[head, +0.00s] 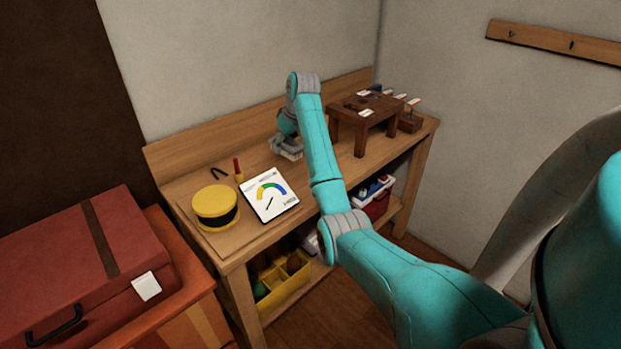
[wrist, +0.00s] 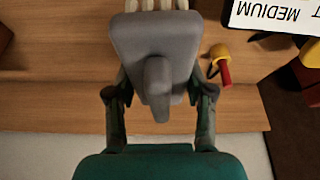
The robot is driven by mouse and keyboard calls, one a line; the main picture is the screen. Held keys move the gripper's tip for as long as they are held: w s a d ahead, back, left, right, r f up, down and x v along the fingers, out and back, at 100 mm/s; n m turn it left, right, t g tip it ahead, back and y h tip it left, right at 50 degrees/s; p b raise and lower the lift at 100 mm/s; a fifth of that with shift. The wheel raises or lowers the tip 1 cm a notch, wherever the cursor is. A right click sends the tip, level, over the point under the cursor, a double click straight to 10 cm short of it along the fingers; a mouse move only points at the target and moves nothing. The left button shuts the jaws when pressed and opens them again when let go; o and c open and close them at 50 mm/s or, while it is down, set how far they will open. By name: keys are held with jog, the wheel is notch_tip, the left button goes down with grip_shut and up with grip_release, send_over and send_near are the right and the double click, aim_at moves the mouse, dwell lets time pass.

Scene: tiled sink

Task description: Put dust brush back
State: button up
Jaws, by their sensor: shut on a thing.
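The dust brush (wrist: 155,50) is grey with pale bristles at its top edge in the wrist view, and a stubby handle points toward my palm. My gripper (wrist: 160,93) is shut on it, one finger on each side. In the head view my gripper (head: 288,140) is over the back middle of the wooden workbench (head: 330,190), left of the small dark stand. The brush (head: 287,151) shows there below the fingers, low over the bench top; I cannot tell whether it touches.
A small dark wooden stand (head: 366,108) with labels stands right. A peg rail (head: 560,42) is on the right wall. A red case (head: 75,260) stands front left.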

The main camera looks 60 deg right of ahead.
jog(key=s+d+f+m, duration=0.1)
jog(key=s+d, duration=0.4)
jog(key=s, duration=0.1)
jog(key=f, duration=1)
jog(key=shift+d, duration=0.2)
jog(key=o, duration=1.1)
jog(key=shift+f, duration=0.1)
jog(key=v, duration=1.2)
jog(key=shift+w+a, duration=0.1)
jog(key=shift+a, duration=0.15)
